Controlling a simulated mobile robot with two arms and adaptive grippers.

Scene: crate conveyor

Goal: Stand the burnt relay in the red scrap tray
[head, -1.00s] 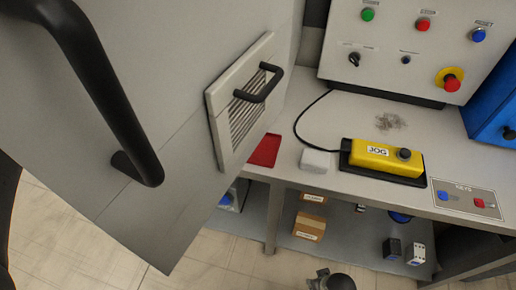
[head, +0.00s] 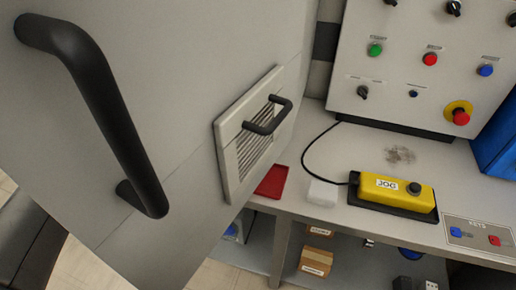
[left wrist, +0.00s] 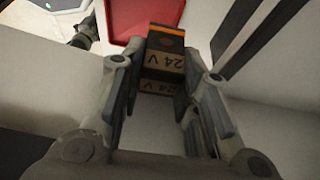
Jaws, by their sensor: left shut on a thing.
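In the left wrist view my left gripper (left wrist: 162,75) is shut on the relay (left wrist: 166,60), a dark block with an orange stripe and "24 V" labels that read upside down. Its fingers are on either side of it. I cannot make out burn marks. The red scrap tray (left wrist: 154,14) is at the top of that view, beyond the relay; the relay overlaps its near edge in the picture. In the head view the tray (head: 272,182) lies on the bench, partly hidden by the open door. Neither gripper shows in the head view.
A large grey door (head: 150,90) with black handles fills the head view's left. On the bench, a white block (head: 323,193) and a yellow JOG box (head: 395,191) are right of the tray. A control panel (head: 415,75) stands behind. A carton (head: 316,262) is on the lower shelf.

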